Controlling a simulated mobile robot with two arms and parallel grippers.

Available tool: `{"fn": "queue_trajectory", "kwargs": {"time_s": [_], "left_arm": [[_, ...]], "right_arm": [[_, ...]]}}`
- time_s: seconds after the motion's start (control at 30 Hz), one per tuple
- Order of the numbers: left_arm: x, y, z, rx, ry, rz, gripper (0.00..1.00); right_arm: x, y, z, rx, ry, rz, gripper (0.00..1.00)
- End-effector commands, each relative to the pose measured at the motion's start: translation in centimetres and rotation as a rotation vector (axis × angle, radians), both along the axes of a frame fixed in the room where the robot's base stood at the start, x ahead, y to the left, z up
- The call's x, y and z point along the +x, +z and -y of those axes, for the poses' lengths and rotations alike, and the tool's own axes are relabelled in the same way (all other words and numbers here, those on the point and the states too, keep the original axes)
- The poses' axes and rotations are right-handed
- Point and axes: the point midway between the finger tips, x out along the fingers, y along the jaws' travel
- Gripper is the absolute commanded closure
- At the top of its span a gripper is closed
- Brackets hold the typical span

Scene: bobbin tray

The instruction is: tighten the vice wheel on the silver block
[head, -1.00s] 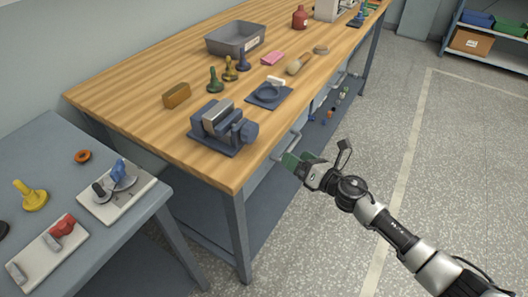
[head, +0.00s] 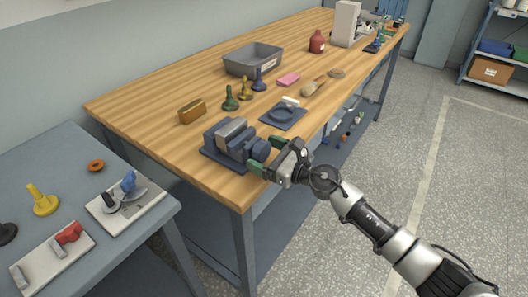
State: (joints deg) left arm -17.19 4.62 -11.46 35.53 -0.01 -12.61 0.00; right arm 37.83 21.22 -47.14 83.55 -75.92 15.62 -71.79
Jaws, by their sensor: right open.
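The blue vice (head: 213,153) stands on its base plate near the front left corner of the wooden bench. The silver block (head: 231,131) sits between its jaws. The vice wheel (head: 260,150) is on the vice's right side, partly covered by my right gripper. My right gripper (head: 267,156) is open, with its green fingertips at either side of the wheel. I cannot tell whether the fingers touch the wheel. My left gripper is not in view.
A grey bin (head: 253,60) is further back. A lower side table (head: 70,160) is at the left. Floor is clear at the right.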

Motion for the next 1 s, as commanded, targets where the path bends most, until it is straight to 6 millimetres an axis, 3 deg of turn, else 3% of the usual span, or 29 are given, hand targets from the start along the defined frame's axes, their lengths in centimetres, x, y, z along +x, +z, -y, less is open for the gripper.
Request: {"fn": "queue_trajectory", "kwargs": {"time_s": [0.37, 0.67, 1.0], "left_arm": [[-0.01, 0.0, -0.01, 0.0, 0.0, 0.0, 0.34], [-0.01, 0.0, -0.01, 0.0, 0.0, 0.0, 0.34], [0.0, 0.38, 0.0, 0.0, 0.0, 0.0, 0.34]], "right_arm": [[0.32, 0.0, -0.48, 0.0, 0.0, 0.0, 0.15], [0.32, -0.02, -0.46, 0.001, 0.0, -0.001, 0.61], [0.31, 0.07, -0.46, 0.027, 0.0, -0.039, 0.63]]}}
